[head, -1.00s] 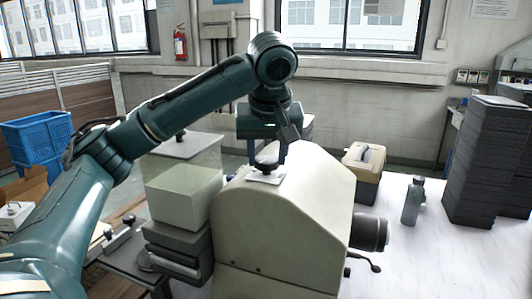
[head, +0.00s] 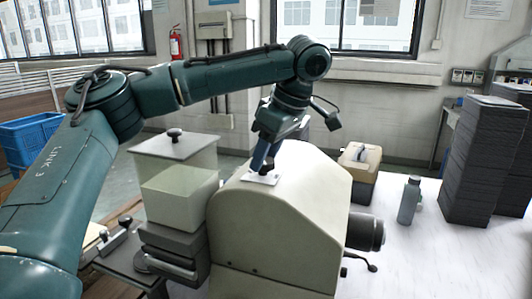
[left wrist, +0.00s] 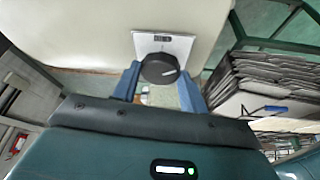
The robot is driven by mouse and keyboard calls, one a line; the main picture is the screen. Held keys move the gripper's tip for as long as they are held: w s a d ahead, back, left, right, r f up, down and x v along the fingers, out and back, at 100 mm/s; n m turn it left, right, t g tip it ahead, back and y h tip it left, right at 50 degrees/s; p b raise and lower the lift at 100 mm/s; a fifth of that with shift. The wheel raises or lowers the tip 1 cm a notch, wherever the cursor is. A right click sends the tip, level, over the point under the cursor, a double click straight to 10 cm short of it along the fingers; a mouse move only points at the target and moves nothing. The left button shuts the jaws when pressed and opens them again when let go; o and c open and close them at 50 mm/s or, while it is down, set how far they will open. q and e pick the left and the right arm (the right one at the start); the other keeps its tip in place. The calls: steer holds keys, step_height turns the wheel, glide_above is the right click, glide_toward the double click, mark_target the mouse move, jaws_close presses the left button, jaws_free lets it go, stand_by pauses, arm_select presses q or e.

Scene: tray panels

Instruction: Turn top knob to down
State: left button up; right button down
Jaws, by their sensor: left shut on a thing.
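The top knob (head: 268,164) is a dark round knob on a white plate (head: 261,179), on top of the cream machine housing (head: 285,215). In the left wrist view the knob (left wrist: 159,69) sits in front of its plate (left wrist: 163,43), and a pale mark on its face points to the right. My left gripper (left wrist: 158,76) has its blue fingers on either side of the knob and is shut on it. In the head view this gripper (head: 265,160) comes down onto the knob at a tilt, partly hiding it. My right gripper is not in view.
A grey bottle (head: 408,202) and a beige toolbox (head: 360,160) stand on the white table to the right. Tall dark stacks (head: 480,160) stand farther right. A pale green block (head: 180,190) is left of the housing. The table right of the housing has free room.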

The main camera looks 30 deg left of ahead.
arm_select(q)
steer(key=n, duration=0.2)
steer(key=n+g, duration=0.2)
steer(key=n, duration=0.1)
steer(key=shift+w+r+n+h, duration=0.1)
steer(key=shift+w+n+h, duration=0.2)
steer(key=shift+h, duration=0.1)
steer(key=n, duration=0.2)
steer(key=n+g+h, duration=0.1)
steer(key=n, duration=0.2)
steer(key=shift+a+g, duration=0.2)
steer(key=shift+g, duration=0.1)
steer(key=shift+n+h, duration=0.3)
steer(key=shift+n, duration=0.1)
steer(key=o, duration=1)
steer(key=shift+c, duration=0.2)
